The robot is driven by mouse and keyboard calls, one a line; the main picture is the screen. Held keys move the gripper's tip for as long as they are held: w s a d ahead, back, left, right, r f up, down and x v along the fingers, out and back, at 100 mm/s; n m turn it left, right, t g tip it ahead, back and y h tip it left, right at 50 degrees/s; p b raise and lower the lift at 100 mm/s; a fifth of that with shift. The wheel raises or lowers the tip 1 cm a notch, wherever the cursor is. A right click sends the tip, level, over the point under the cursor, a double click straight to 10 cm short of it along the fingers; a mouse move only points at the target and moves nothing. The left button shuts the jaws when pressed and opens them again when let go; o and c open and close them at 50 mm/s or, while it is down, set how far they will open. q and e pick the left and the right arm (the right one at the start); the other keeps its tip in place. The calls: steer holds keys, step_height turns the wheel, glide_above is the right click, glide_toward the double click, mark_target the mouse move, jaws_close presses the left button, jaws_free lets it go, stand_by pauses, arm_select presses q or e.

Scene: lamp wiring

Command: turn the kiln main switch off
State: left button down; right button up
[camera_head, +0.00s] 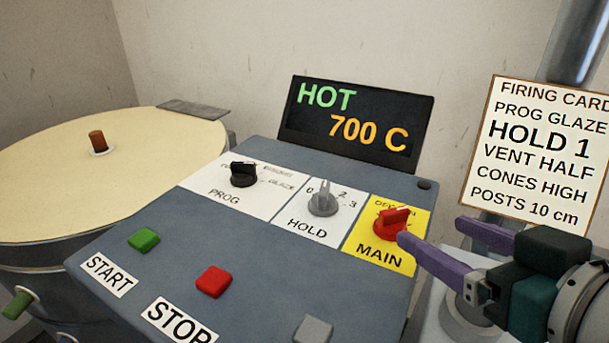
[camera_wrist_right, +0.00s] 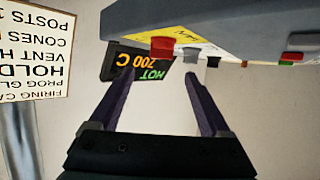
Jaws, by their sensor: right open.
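The main switch is a red rotary knob (camera_head: 391,222) on a yellow plate (camera_head: 385,256) marked MAIN, at the right of the sloped control panel. Its bar slants toward the right; the OFF and ON marks behind it are partly hidden, so its setting is hard to read. My right gripper (camera_head: 433,231) has purple fingers and is open, just right of the knob, with one fingertip close to it. I cannot tell whether they touch. In the right wrist view the red knob (camera_wrist_right: 163,47) shows beyond and above the open, empty fingers (camera_wrist_right: 160,78). My left gripper is not in view.
The panel also has the grey HOLD knob (camera_head: 322,203), black PROG knob (camera_head: 243,175), green START button (camera_head: 144,240) and red STOP button (camera_head: 213,281). A display (camera_head: 355,122) reads HOT 700 C. A firing card (camera_head: 541,150) stands at right; the round kiln (camera_head: 60,170) is at left.

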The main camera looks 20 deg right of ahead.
mark_target(396, 211)
steer(key=x, duration=0.9)
steer(key=shift+w+a+b, duration=0.1)
steer(key=shift+w+b, duration=0.25)
steer(key=shift+b, duration=0.05)
jaws_close()
